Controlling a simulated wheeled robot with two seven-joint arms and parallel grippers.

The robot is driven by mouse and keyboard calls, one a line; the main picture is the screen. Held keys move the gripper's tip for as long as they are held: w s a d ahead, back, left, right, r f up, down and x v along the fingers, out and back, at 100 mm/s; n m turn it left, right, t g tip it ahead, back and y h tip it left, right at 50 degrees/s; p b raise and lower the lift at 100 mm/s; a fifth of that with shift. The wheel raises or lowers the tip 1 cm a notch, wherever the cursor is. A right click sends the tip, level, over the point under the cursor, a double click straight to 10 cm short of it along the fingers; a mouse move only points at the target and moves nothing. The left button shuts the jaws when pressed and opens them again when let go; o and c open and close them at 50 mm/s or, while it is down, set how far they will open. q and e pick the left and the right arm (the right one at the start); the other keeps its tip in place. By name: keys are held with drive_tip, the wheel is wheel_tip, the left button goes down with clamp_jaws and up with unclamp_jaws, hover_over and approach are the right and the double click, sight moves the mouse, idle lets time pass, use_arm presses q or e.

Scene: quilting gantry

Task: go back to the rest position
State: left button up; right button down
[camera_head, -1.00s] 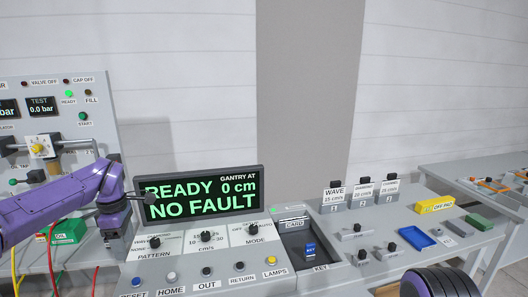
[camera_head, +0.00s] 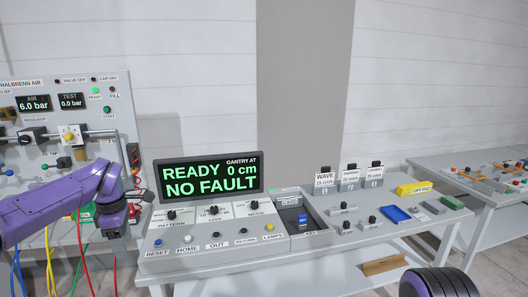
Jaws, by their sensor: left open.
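My left arm comes in from the left, purple, in the head view. My left gripper (camera_head: 138,184) is open and empty, just left of the gantry display (camera_head: 208,178), in front of the air panel. The display reads READY, NO FAULT and GANTRY AT 0 cm. Below it is the control console (camera_head: 185,262) with knobs and a row of buttons. A blue key (camera_head: 303,221) stands in the recess at the console's right. A purple and black part of my own body shows at the bottom right; my right gripper is not in view.
The air panel (camera_head: 60,115) with gauges and hoses stands at the left. Right of the console, the bench holds labelled blocks (camera_head: 349,183), a blue tray (camera_head: 396,214), a yellow block (camera_head: 411,190) and a green block (camera_head: 452,202). Another table (camera_head: 480,180) stands at the far right.

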use_arm(q)
wheel_tip(320, 180, down, 13)
drive_tip(key=d+t+y+b, duration=0.1)
drive_tip(key=d+t+y, duration=0.1)
drive_tip(key=t+y, duration=0.35)
drive_tip(key=s+d+f+m+t+b, duration=0.1)
drive_tip(key=s+d+f+m, duration=0.3)
drive_tip(key=f, duration=0.4)
drive_tip(key=s+d+f+m+t+b, duration=0.1)
drive_tip(key=s+d+f+m, duration=0.2)
drive_tip(key=s+f, duration=0.4)
drive_tip(key=s+a+f+m+g+h+b, duration=0.1)
drive_tip(key=s+f+m, duration=0.3)
drive_tip(key=s, duration=0.9)
drive_tip(key=s+f+m+g+h+b, duration=0.1)
drive_tip(key=s+f+m+g+b, duration=0.1)
drive_tip(key=s+f, duration=0.7)
drive_tip(key=s+m+g, duration=0.1)
drive_tip(key=s+m, duration=0.1)
drive_tip(key=s, duration=0.3)
drive_tip(key=shift+s+a+f+g+b, duration=0.15)
drive_tip(key=shift+a+g+b, duration=0.2)
drive_tip(key=shift+a, duration=0.05)
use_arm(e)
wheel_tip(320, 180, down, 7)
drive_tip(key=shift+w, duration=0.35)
